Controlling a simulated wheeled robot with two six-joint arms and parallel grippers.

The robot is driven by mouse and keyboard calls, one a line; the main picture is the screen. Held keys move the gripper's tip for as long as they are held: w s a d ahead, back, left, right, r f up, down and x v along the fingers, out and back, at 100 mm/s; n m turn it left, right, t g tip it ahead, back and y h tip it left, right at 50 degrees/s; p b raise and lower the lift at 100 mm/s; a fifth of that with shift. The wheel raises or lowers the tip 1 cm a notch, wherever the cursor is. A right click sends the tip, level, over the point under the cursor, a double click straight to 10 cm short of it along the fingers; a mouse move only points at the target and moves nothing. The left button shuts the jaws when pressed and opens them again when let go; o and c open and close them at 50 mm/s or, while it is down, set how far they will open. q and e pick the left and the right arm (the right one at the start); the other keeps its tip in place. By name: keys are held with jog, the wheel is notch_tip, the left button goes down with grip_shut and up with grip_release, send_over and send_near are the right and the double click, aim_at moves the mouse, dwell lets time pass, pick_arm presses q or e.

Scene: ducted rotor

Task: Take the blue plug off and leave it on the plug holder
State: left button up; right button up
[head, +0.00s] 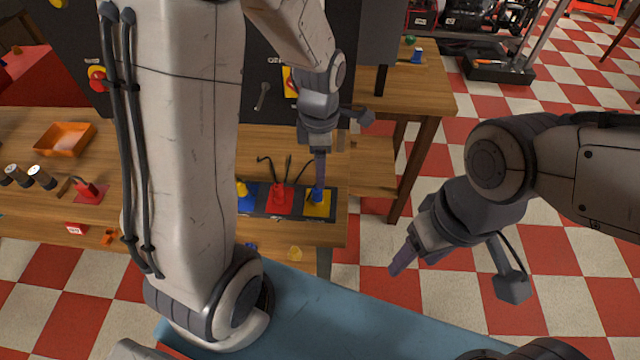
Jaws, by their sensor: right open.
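A blue plug (317,194) stands on a yellow square (325,209) at the right end of a dark strip on the wooden bench. My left gripper (320,178) points down directly over this plug, its fingertips at or just above the plug's top. Whether it touches or grips the plug is too small to tell. My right gripper (402,262) is open and empty, over the floor to the right of the bench. Another small blue piece (416,56) stands on the back right table; I cannot tell whether a plug holder is there.
Beside the yellow square are a red square (279,201) and a blue square (246,203) with a yellow plug. Thin dark hooked pieces rise near the red one. An orange tray (65,139) lies on the bench at left. A dark panel stands behind.

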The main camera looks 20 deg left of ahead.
aim_at(317, 191)
pick_arm(q)
jog(key=shift+w+a+f+n, duration=0.25)
jog(key=shift+a+n, duration=0.15)
jog(key=shift+n, duration=0.1)
notch_tip(317, 191, down, 5)
jog(key=shift+a+r, duration=0.1)
jog(key=shift+r, duration=0.1)
jog(key=shift+w+f+p, duration=0.1)
jog(key=shift+f+p, duration=0.2)
jog(key=shift+f, duration=2.6)
grip_shut()
